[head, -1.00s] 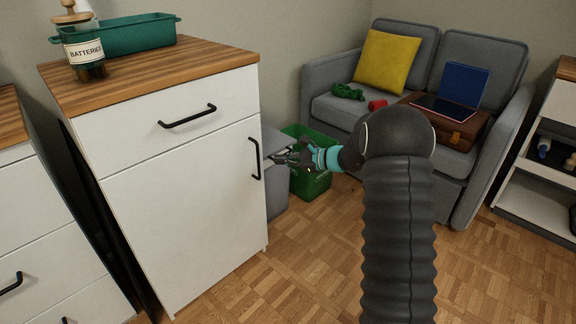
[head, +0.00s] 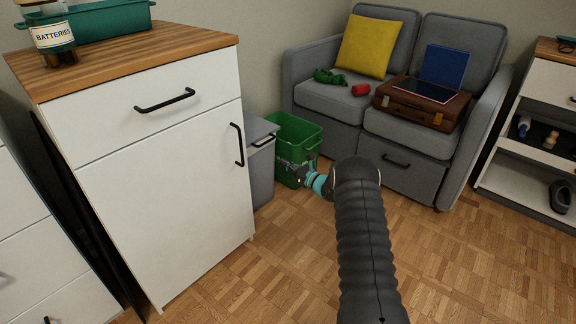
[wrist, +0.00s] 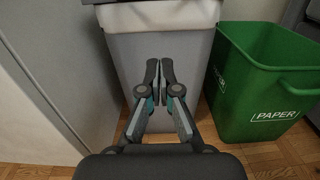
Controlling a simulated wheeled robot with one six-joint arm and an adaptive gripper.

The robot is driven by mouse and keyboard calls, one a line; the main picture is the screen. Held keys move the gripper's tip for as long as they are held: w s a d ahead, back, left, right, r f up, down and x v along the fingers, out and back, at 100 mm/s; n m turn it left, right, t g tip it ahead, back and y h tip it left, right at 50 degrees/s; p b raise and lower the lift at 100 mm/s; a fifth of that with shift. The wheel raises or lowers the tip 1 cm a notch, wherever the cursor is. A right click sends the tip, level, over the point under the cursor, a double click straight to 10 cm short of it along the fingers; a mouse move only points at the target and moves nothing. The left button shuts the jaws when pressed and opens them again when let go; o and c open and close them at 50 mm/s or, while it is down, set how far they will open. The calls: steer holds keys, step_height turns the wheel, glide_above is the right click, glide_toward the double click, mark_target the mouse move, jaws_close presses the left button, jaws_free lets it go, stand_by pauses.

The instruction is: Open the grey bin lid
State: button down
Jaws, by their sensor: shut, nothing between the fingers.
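The grey bin (head: 261,178) stands on the floor just right of the white cabinet. My gripper (head: 281,162) is in front of the bin, below the lid handle. In the wrist view the fingers (wrist: 160,64) are shut together and empty, pointing at the bin's grey front (wrist: 127,68). A pale band (wrist: 160,16) runs below the dark lid edge at the top of that view; most of the lid is out of it.
A green paper bin (head: 297,132) stands close on the right of the grey bin. The white cabinet (head: 165,190) with its black door handle (head: 238,145) borders it on the left. A grey sofa (head: 400,135) stands behind to the right. The parquet floor (head: 270,275) in front is clear.

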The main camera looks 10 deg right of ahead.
steer(key=w+a+r, duration=0.4)
steer(key=w, duration=0.1)
steer(key=shift+w, duration=0.35)
steer(key=shift+a+r, duration=0.1)
steer(key=shift+r, duration=0.1)
